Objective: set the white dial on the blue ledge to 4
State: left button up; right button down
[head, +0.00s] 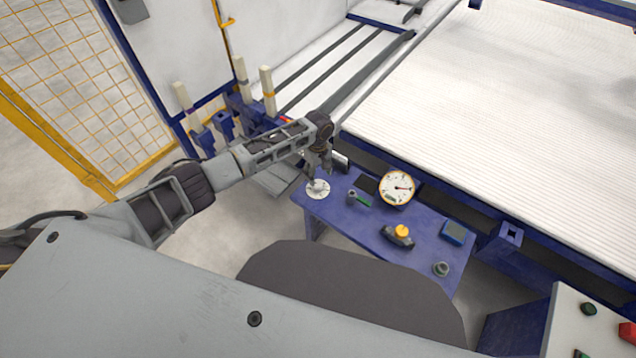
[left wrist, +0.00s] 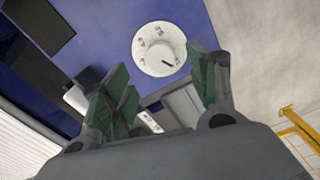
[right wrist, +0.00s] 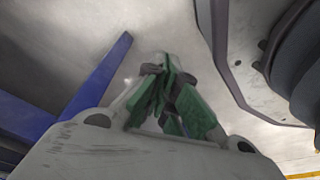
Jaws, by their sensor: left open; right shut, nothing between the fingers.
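The white dial (head: 318,189) sits at the left end of the blue ledge (head: 335,215). In the left wrist view the dial (left wrist: 160,49) shows as a round white plate with dark numerals, a raised white knob and a dark pointer mark toward the lower right; the numerals are too small to read surely. My left gripper (head: 322,174) is just above the dial in the head view. In its wrist view its green-padded fingers (left wrist: 163,90) are apart with nothing between them. My right gripper (right wrist: 165,65) is shut and empty, with grey floor beyond it.
The ledge also carries a round gauge (head: 397,187), a dark device with an orange knob (head: 401,232), a blue box (head: 453,233), a small grey knob (head: 441,269) and a green-ended item (head: 361,200). A white ribbed conveyor (head: 500,120) lies behind. Yellow fencing (head: 80,90) stands left.

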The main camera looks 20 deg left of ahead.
aim_at(318, 183)
pick_arm(q)
jog(key=shift+f+b, duration=0.5)
jog(key=shift+f, duration=2.45)
pick_arm(e)
jog(key=shift+w+a+r, duration=0.35)
jog(key=shift+r, duration=0.3)
jog(key=shift+w+a+r, duration=0.3)
jog(key=shift+r, duration=0.4)
jog(key=shift+w+a+r, duration=0.35)
jog(key=shift+r, duration=0.3)
pick_arm(q)
jog(key=shift+c, duration=0.4)
jog(key=c, duration=0.9)
